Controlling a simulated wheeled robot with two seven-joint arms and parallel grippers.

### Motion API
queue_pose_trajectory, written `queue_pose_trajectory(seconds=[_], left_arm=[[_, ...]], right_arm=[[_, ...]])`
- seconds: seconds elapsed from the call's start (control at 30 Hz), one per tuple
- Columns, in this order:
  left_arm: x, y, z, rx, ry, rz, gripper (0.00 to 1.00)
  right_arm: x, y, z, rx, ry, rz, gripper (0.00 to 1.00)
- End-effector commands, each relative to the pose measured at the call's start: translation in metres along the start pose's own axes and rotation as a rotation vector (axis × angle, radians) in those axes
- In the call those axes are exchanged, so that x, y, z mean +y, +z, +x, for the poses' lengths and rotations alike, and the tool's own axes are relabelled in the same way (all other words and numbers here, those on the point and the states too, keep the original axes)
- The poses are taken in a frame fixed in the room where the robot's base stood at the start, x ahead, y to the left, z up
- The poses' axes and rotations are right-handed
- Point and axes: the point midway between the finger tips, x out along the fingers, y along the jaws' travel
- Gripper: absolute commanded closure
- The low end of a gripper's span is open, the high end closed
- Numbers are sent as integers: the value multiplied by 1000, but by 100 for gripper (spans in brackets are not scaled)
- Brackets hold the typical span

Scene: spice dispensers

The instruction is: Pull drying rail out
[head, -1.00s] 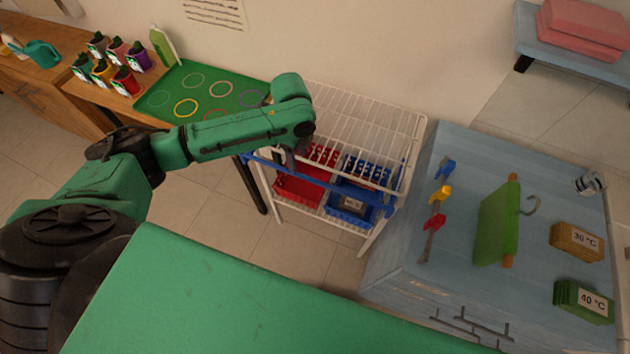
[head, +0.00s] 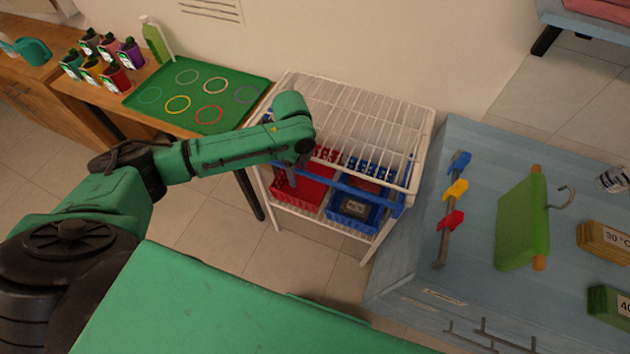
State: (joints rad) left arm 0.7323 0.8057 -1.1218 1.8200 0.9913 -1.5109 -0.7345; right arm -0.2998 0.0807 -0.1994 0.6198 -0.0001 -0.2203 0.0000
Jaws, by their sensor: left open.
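A white wire rack (head: 345,112) stands against the wall. The drying rail, a blue bar (head: 362,189), runs across the front of the rack below its wire top. My left gripper (head: 291,178) points down from the end of my green arm, at the left part of the rack's front, close to the rail. It is open; its fingers are small and dark, and I cannot tell whether they touch or straddle the rail. My right gripper is not in view.
A red basket (head: 303,190) and a blue basket (head: 353,207) sit low in the rack.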

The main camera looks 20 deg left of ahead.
Motion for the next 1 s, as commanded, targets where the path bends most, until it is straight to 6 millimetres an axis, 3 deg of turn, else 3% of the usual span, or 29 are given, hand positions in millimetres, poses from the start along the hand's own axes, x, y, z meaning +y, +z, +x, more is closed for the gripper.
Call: queue_pose_trajectory(seconds=[0.07, 0.2, 0.23, 0.47, 1.0], left_arm=[[0, 0, 0, 0, 0, 0, 40], [0, 0, 0, 0, 0, 0, 94], [0, 0, 0, 0, 0, 0, 100], [2, 0, -2, -1, 1, 0, 100], [44, 1, -2, -2, 5, -1, 100]], right_arm=[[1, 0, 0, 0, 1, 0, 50], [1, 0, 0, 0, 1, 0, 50], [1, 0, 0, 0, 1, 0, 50], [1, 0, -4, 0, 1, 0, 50], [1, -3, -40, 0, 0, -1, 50]])
